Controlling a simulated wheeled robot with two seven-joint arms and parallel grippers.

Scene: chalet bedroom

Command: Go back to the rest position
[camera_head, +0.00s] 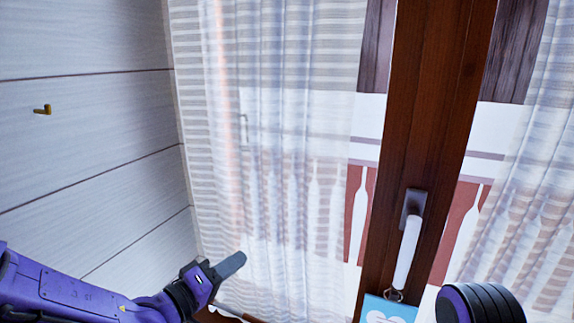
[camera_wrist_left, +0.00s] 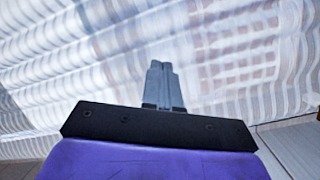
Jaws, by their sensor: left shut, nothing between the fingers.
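My left gripper (camera_head: 232,264) comes in from the lower left on its purple arm, in front of the sheer curtain. Its fingers are shut and empty. In the left wrist view the two grey fingers (camera_wrist_left: 162,82) lie side by side with nothing between them, and striped curtain fills the background. My right gripper's fingers are not in view. A dark, ribbed round part with a purple side shows at the bottom right of the head view; I cannot tell which part of me it is.
A sheer curtain (camera_head: 290,130) hangs by the left gripper. A brown window frame (camera_head: 435,90) has a white handle (camera_head: 408,252) with a blue tag (camera_head: 388,311) below it. A brass hook (camera_head: 43,110) sits on the white plank wall (camera_head: 80,45). Another curtain (camera_head: 535,190) hangs at right.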

